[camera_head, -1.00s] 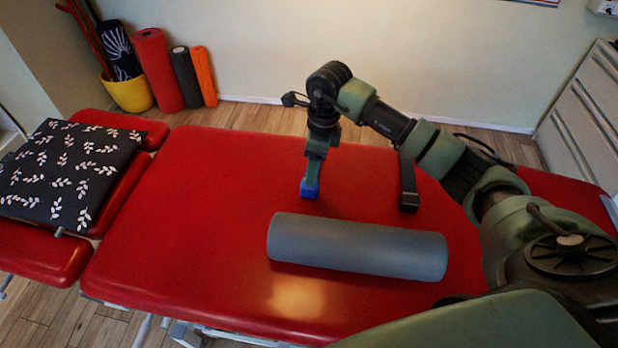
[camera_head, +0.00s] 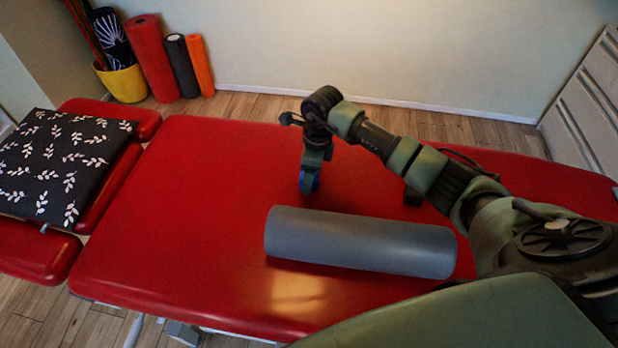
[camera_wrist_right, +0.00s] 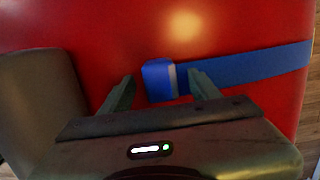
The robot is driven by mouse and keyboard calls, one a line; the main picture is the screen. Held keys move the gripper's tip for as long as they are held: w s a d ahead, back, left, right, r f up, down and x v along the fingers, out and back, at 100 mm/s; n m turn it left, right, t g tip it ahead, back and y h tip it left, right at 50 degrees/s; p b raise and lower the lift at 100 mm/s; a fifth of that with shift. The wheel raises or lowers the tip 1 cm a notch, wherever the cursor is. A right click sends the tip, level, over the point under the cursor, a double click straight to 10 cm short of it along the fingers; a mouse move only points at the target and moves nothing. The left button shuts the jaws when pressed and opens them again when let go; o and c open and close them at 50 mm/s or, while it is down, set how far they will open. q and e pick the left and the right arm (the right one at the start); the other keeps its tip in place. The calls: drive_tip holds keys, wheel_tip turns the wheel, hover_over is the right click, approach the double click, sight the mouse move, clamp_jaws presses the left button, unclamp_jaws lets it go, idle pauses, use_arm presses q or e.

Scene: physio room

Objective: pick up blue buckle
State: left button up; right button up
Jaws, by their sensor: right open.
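The blue buckle (camera_wrist_right: 157,80) sits at the end of a blue strap (camera_wrist_right: 245,68) on the red couch. In the head view my right gripper (camera_head: 309,178) points down at the couch and hides most of the buckle, leaving a bit of blue (camera_head: 316,183). My left gripper is not in view.
A grey foam roller (camera_head: 360,242) lies in front of my right gripper. A leaf-patterned cushion (camera_head: 62,165) lies at the left.

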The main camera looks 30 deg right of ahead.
drive_tip(key=shift+f, duration=0.55)
drive_tip(key=shift+c, duration=0.3)
clamp_jaws()
drive_tip(key=shift+r, duration=0.1)
